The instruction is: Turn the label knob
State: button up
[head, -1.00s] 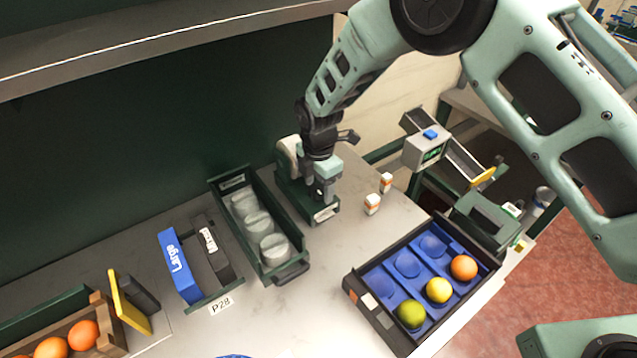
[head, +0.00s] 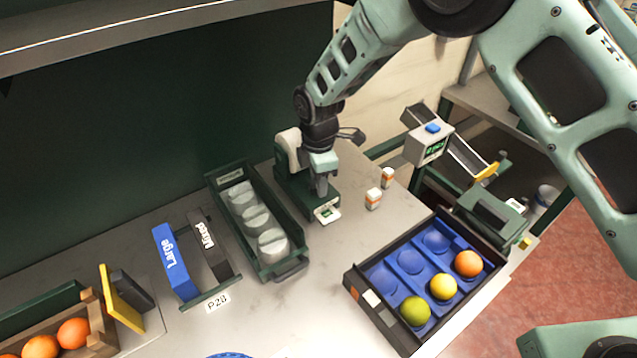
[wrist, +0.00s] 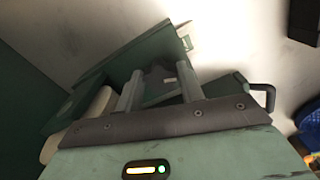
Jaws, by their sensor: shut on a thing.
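The label printer (head: 290,180) is a dark green unit with a pale roll at its back, on the grey bench near the dark green wall. My gripper (head: 320,192) points down over its front part. A white label with a green mark (head: 328,213) sticks out at the printer's front. In the wrist view, my two grey fingers (wrist: 158,90) stand around a small dark knob (wrist: 156,78), shut on it. The knob is mostly hidden by the gripper in the head view, so its turn angle cannot be read.
A blue-lined crate (head: 395,275) with three fruits is at front right. Blue "Large" (head: 176,262) and black "Mixed" (head: 210,245) plates stand left.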

jog(key=m+b, duration=0.2)
jog(key=m, duration=0.1)
jog(key=shift+f+m, duration=0.1)
jog(key=shift+m, duration=0.3)
jog(key=m+b, duration=0.1)
jog(key=m, duration=0.2)
jog(key=shift+s+m, duration=0.15)
jog(key=shift+m, duration=0.15)
jog(key=m+b, duration=0.2)
jog(key=m, duration=0.4)
jog(key=shift+s+a, duration=0.1)
jog(key=o, duration=1)
notch_tip(320, 180, up, 18)
jog(key=b, duration=0.3)
jog(key=shift+f, duration=0.15)
